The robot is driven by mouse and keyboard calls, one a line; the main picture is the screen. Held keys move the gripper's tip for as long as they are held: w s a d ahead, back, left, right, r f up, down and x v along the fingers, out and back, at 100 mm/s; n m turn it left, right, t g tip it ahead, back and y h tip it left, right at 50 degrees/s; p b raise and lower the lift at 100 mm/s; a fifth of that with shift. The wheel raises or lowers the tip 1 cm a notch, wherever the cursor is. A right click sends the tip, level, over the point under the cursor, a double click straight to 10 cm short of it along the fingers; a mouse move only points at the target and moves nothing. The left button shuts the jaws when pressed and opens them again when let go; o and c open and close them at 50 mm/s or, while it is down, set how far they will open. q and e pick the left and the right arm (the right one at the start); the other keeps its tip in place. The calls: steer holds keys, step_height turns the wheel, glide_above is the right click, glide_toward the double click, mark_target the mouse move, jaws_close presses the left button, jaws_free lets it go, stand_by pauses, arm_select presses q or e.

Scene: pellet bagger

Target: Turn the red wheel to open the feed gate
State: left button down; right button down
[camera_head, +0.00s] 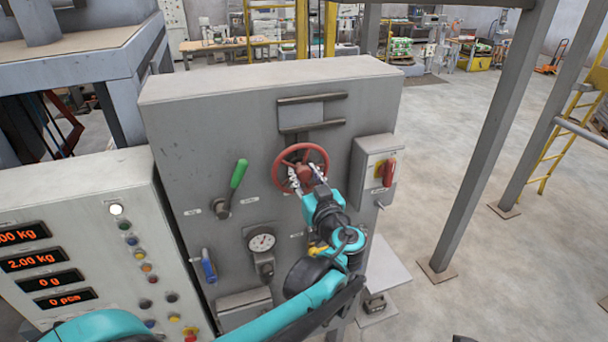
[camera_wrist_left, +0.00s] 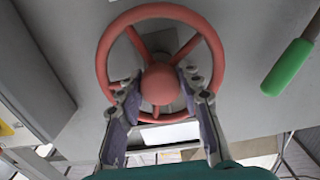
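The red wheel (camera_head: 283,158) is mounted on the front of the grey machine cabinet, below a plate between two dark rails (camera_head: 310,112). My left gripper (camera_head: 306,180) is at the wheel's face. In the left wrist view, the wheel's rim, spokes and round hub (camera_wrist_left: 160,84) show clearly. The fingers of my left gripper (camera_wrist_left: 160,100) are apart, one on each side of the hub, over the lower part of the wheel. I cannot tell whether either finger touches the hub or a spoke. My right gripper is not in view.
A green-handled lever (camera_head: 238,174) is left of the wheel, with a gauge (camera_head: 261,242) and a blue handle (camera_head: 208,266) below. A switch box with a red handle (camera_head: 389,171) is close on the right. A display panel (camera_head: 90,200) stands left. Floor at right is open around steel posts.

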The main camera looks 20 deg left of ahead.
arm_select(q)
steer(key=shift+m, duration=0.3)
steer(key=m+b, duration=0.1)
steer(key=m, duration=0.3)
steer(key=shift+m, duration=0.3)
steer(key=m+b, duration=0.1)
steer(key=m, duration=0.4)
steer(key=shift+m+b, duration=0.3)
steer(key=m+b, duration=0.1)
steer(key=m, duration=1)
steer(key=shift+m+b, duration=0.3)
steer(key=c, duration=1)
jaws_free()
